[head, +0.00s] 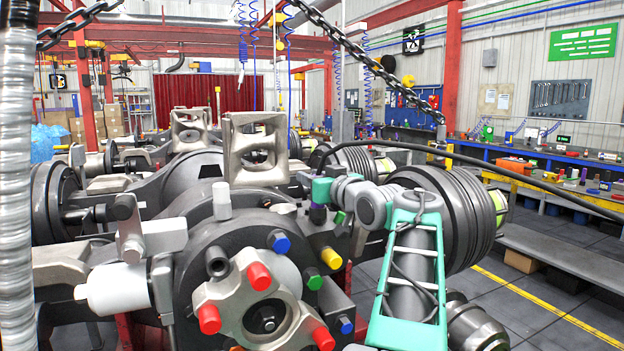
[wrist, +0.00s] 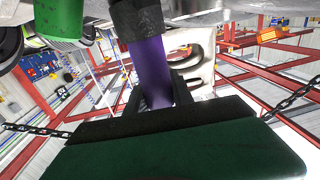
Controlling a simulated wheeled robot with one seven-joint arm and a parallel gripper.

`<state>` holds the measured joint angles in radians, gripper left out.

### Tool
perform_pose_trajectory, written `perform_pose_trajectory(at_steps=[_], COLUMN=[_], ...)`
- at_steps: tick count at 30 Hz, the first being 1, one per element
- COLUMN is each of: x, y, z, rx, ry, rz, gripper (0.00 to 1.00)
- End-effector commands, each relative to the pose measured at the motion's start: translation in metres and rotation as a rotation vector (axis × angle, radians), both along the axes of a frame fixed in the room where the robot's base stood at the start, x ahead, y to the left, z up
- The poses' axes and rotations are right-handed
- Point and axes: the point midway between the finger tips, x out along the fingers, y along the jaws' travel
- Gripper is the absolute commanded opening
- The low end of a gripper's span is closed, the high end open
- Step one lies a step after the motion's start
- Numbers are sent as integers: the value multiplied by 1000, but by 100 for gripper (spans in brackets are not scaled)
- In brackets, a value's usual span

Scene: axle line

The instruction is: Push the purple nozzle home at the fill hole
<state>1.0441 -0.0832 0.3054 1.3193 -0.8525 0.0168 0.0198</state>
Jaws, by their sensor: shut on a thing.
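The purple nozzle (wrist: 152,65) stands between the two dark fingers of my gripper (wrist: 158,92) in the wrist view. The gripper is shut on it. The nozzle's far end meets a black collar (wrist: 138,20) at the top edge of the wrist view. In the head view the nozzle (head: 317,214) is a small dark purple piece below my gripper (head: 318,203), among the fittings on the axle housing. The fill hole is hidden, and I cannot tell how deep the nozzle sits.
A green cap (head: 340,218) stands close to the nozzle's right; green also shows in the wrist view (wrist: 60,18). Blue (head: 279,242) and yellow (head: 331,258) caps sit nearby. A black hose (head: 480,163) and a chain (head: 350,48) cross the view. A grey bench (head: 545,250) stands right.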

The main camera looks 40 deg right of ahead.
Motion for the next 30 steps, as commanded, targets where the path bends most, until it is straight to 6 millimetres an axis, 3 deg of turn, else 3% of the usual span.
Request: perform_pose_trajectory(at_steps=[5, 6, 14, 23, 30], x=[0, 0, 0, -2, -44], y=[0, 0, 0, 0, 6], z=[-2, -2, -2, -3, -4], rx=[4, 4, 3, 4, 2], ry=[3, 3, 4, 3, 2], rz=[1, 1, 0, -1, -5], gripper=[0, 30, 52, 53, 53])
